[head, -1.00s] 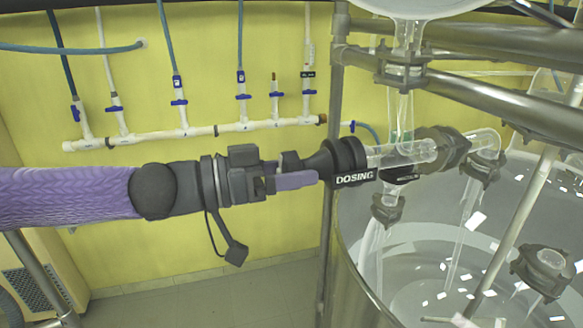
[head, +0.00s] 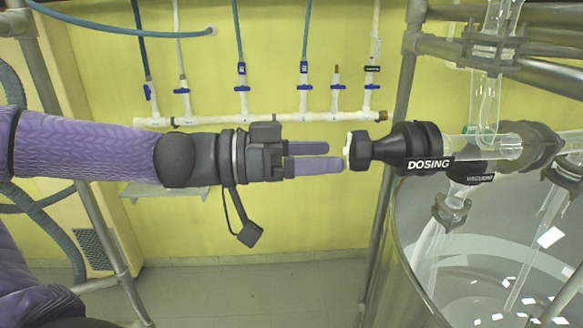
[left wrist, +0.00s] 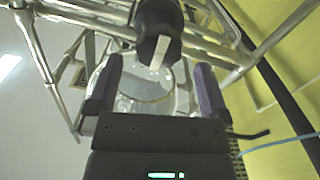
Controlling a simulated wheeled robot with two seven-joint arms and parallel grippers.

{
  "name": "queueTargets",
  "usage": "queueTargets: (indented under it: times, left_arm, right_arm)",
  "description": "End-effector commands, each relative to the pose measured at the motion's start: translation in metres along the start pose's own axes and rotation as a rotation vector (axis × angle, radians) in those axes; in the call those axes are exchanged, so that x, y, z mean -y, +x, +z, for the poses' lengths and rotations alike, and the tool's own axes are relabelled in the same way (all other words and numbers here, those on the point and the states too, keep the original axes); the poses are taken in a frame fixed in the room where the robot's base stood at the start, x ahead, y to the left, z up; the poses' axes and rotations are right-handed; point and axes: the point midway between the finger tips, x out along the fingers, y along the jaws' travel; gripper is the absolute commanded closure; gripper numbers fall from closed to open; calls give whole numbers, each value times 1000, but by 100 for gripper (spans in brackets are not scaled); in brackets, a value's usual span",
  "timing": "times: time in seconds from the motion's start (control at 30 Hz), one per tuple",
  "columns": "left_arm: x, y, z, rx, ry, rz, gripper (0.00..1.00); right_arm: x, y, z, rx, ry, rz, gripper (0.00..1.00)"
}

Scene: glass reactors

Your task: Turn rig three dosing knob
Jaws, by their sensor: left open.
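The black dosing knob (head: 372,150) has a pale tip on its left end. It sits on the left end of a horizontal glass tube, next to a black label reading DOSING (head: 430,164). My left gripper (head: 332,157) is open and empty just left of the knob, pointing at it, with a small gap between. In the left wrist view the knob (left wrist: 157,14) is at top centre, its pale bar (left wrist: 161,51) facing the space between the two purple fingers. My right gripper is not in view.
A glass reactor vessel (head: 415,258) stands below the knob, with steel posts (head: 400,110) and rails around it. A second label reading VACUUM (head: 474,178) is close by. White pipes (head: 215,119) with blue valves run along the yellow wall.

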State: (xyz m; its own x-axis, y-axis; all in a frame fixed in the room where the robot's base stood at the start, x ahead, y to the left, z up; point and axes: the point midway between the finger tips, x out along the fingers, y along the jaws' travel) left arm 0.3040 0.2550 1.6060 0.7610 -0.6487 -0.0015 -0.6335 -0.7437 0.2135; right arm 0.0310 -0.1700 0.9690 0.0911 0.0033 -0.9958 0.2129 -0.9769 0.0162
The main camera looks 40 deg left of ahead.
Motion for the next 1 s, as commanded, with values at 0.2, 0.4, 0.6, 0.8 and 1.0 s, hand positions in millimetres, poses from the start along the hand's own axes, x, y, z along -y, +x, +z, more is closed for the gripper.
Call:
queueTargets:
  times: [0.2,0.4,0.6,0.8,1.0]
  left_arm:
    - [1,-40,2,1,2,-2,0]
    - [0,-46,0,0,-2,1,0]
    - [0,-46,0,1,-2,1,0]
    - [0,-46,0,1,-2,1,0]
    - [0,-46,0,1,-2,1,0]
  right_arm:
    - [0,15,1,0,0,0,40]
    - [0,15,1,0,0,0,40]
    - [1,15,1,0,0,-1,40]
    - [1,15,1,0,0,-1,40]
    - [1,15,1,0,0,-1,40]
